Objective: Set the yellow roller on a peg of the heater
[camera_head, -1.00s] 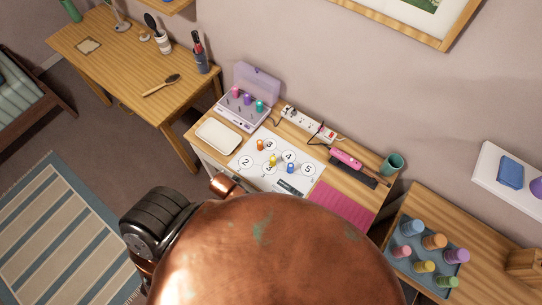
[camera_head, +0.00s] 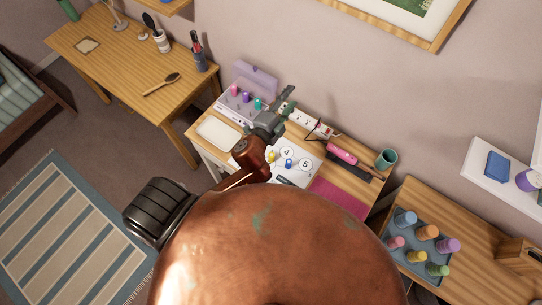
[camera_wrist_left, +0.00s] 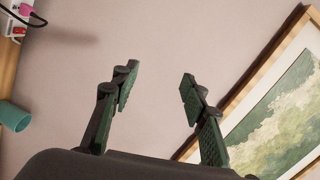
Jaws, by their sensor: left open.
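The yellow roller (camera_head: 271,156) stands on the white numbered sheet (camera_head: 310,178), partly beside my left arm in the head view. The heater (camera_head: 229,115) is a pale box with a raised lilac lid. Pink (camera_head: 234,90), purple (camera_head: 246,97) and teal (camera_head: 258,103) rollers sit on its back pegs. My wrist hides part of its front right. My left gripper (camera_head: 287,99) is open, above the table just right of the heater and apart from the yellow roller. In the left wrist view the fingers (camera_wrist_left: 160,77) are spread with only wall between them. My right gripper is not in view.
A blue roller (camera_head: 288,163) stands near the yellow one. A cream tray (camera_head: 218,134) lies in front of the heater. A power strip (camera_head: 318,128), pink tool (camera_head: 342,154) and teal mug (camera_head: 386,159) line the back. A tray of colored cylinders (camera_head: 438,268) stands right.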

